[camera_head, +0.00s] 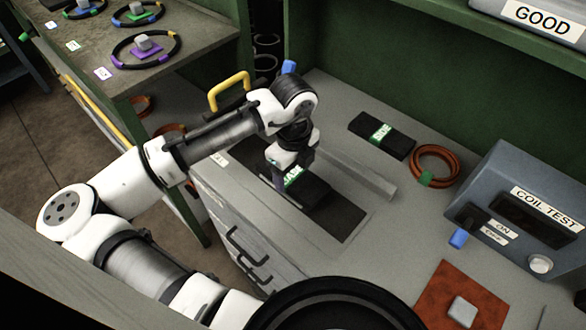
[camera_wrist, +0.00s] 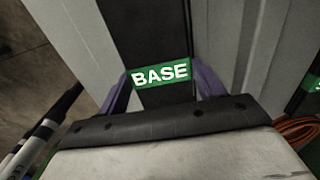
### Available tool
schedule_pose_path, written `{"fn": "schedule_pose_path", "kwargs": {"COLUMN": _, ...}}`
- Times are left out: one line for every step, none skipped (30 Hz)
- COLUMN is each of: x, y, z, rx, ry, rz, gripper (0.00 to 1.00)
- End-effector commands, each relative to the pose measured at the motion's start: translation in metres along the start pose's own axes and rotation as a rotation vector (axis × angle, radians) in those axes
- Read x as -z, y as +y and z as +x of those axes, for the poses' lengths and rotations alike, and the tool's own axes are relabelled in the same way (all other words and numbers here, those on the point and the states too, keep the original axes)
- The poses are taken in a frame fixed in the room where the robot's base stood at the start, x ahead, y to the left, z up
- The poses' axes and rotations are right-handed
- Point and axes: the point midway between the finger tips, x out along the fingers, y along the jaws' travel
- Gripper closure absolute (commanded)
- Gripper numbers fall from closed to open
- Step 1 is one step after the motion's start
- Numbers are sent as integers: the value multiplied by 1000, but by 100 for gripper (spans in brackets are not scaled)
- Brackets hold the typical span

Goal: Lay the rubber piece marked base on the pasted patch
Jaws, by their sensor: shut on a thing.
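The rubber piece marked base (camera_head: 313,191) is black with a green label. My gripper (camera_head: 291,181) is shut on it, over the bench. In the wrist view its label (camera_wrist: 160,75) reads BASE, between the two purple fingers. The patch (camera_head: 343,219) is a long dark strip on the bench, and the piece is over its middle part, roughly lined up with it. I cannot tell whether the piece touches the patch. My gripper and the piece hide part of the patch.
A second black piece with a green label (camera_head: 381,136) lies behind, near an orange coil (camera_head: 435,166). A grey raised strip (camera_head: 352,176) runs beside the patch. The coil test box (camera_head: 520,215) stands at right. A rust-coloured mat (camera_head: 447,286) bears a grey block.

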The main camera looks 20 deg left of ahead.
Motion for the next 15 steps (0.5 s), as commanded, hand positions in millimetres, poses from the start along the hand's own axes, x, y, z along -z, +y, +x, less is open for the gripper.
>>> {"fn": "schedule_pose_path", "kwargs": {"x": 0, "y": 0, "z": 2, "rx": 1, "ry": 1, "rz": 0, "gripper": 63}}
{"fn": "schedule_pose_path", "kwargs": {"x": 0, "y": 0, "z": 3, "rx": 1, "ry": 1, "rz": 0, "gripper": 63}}
{"fn": "schedule_pose_path", "kwargs": {"x": 0, "y": 0, "z": 3, "rx": 0, "ry": 1, "rz": 0, "gripper": 28}}
{"fn": "schedule_pose_path", "kwargs": {"x": 0, "y": 0, "z": 2, "rx": 0, "ry": 0, "rz": 0, "gripper": 24}}
{"fn": "schedule_pose_path", "kwargs": {"x": 0, "y": 0, "z": 2, "rx": 0, "ry": 0, "rz": 0, "gripper": 20}}
{"fn": "schedule_pose_path", "kwargs": {"x": 0, "y": 0, "z": 2, "rx": 0, "ry": 0, "rz": 0, "gripper": 15}}
{"fn": "schedule_pose_path", "kwargs": {"x": 0, "y": 0, "z": 2, "rx": 0, "ry": 0, "rz": 0, "gripper": 11}}
{"fn": "schedule_pose_path", "kwargs": {"x": 0, "y": 0, "z": 2, "rx": 0, "ry": 0, "rz": 0, "gripper": 10}}
{"fn": "schedule_pose_path", "kwargs": {"x": 0, "y": 0, "z": 2, "rx": 0, "ry": 0, "rz": 0, "gripper": 10}}
{"fn": "schedule_pose_path", "kwargs": {"x": 0, "y": 0, "z": 2, "rx": 0, "ry": 0, "rz": 0, "gripper": 10}}
{"fn": "schedule_pose_path", "kwargs": {"x": 0, "y": 0, "z": 2, "rx": 0, "ry": 0, "rz": 0, "gripper": 10}}
{"fn": "schedule_pose_path", "kwargs": {"x": 0, "y": 0, "z": 2, "rx": 0, "ry": 0, "rz": 0, "gripper": 10}}
{"fn": "schedule_pose_path", "kwargs": {"x": 0, "y": 0, "z": 2, "rx": 0, "ry": 0, "rz": 0, "gripper": 10}}
{"fn": "schedule_pose_path", "kwargs": {"x": 0, "y": 0, "z": 2, "rx": 0, "ry": 0, "rz": 0, "gripper": 10}}
{"fn": "schedule_pose_path", "kwargs": {"x": 0, "y": 0, "z": 2, "rx": 0, "ry": 0, "rz": 0, "gripper": 10}}
